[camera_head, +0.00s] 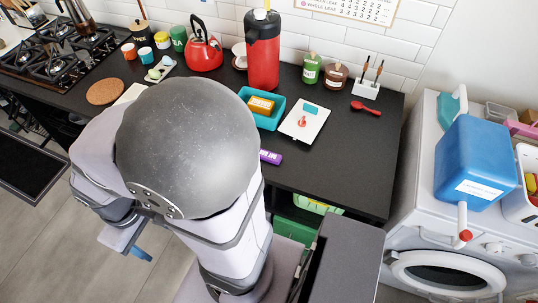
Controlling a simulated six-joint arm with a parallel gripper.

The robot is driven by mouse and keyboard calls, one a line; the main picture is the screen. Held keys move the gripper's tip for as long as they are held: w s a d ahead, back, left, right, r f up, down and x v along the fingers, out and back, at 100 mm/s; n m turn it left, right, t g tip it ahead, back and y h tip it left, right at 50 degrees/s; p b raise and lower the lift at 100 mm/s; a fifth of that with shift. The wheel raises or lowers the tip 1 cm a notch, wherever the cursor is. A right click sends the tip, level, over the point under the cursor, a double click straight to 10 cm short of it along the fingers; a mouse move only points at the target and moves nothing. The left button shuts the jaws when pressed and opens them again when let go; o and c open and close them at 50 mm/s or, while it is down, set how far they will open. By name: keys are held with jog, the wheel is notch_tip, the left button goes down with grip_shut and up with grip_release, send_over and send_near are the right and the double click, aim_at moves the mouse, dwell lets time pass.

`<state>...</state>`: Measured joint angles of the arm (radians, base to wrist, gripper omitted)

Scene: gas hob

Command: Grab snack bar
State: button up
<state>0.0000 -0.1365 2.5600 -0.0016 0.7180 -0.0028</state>
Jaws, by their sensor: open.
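A purple bar-shaped packet (271,157) with a white label lies on the black counter near its front edge, and it looks like the snack bar. My arm stands in front of it and may hide its left end. An orange-brown labelled block (261,106) lies in a teal tray (278,121) behind it. My gripper (138,251) shows only partly at the lower left, below the counter level and over the floor side. It is open and well apart from the packet. Most of its fingers are hidden.
A white board (304,121) with small items lies right of the tray. A red flask (262,52), red kettle (204,50), jars and a red spoon (366,107) stand or lie farther back. The counter's front right is clear. A washing machine (450,260) stands at right.

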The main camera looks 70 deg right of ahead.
dwell(0.4)
jog(key=o, duration=0.9)
